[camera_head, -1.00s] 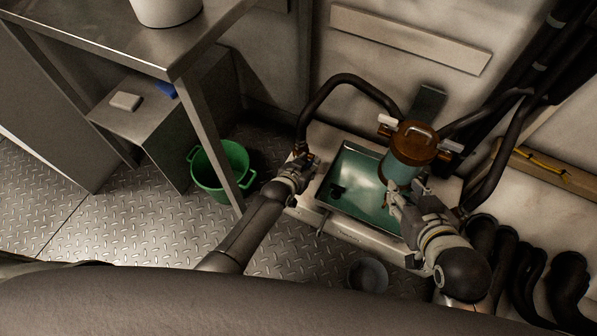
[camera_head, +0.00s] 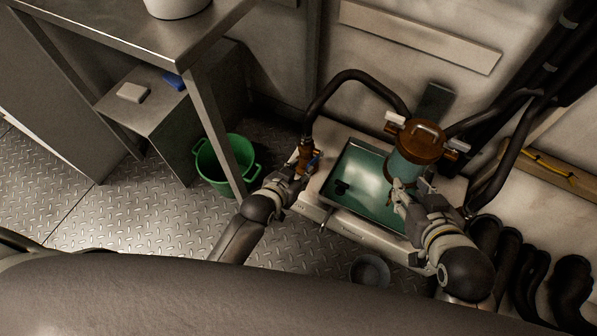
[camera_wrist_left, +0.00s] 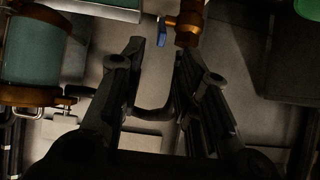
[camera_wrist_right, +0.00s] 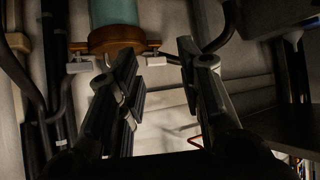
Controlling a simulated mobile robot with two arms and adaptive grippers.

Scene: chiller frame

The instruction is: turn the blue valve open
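The blue valve handle (camera_head: 316,158) sits on a brass fitting (camera_head: 305,158) at the left end of a black hose. In the left wrist view the handle (camera_wrist_left: 162,34) hangs beside the fitting (camera_wrist_left: 188,26), beyond the fingertips. My left gripper (camera_head: 298,174) is just on the near side of the fitting in the head view. In its wrist view its fingers (camera_wrist_left: 160,58) are apart with nothing held between them. My right gripper (camera_head: 411,188) is by the teal cylinder with the brown cap (camera_head: 417,141). Its wrist view shows its fingers (camera_wrist_right: 157,55) apart and empty.
A green-bottomed tray (camera_head: 362,180) lies between my two grippers. Black hoses (camera_head: 352,77) arch behind it. A metal table (camera_head: 150,42) and a green bucket (camera_head: 222,181) stand to the left. A dark bowl (camera_head: 370,270) is on the floor in front.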

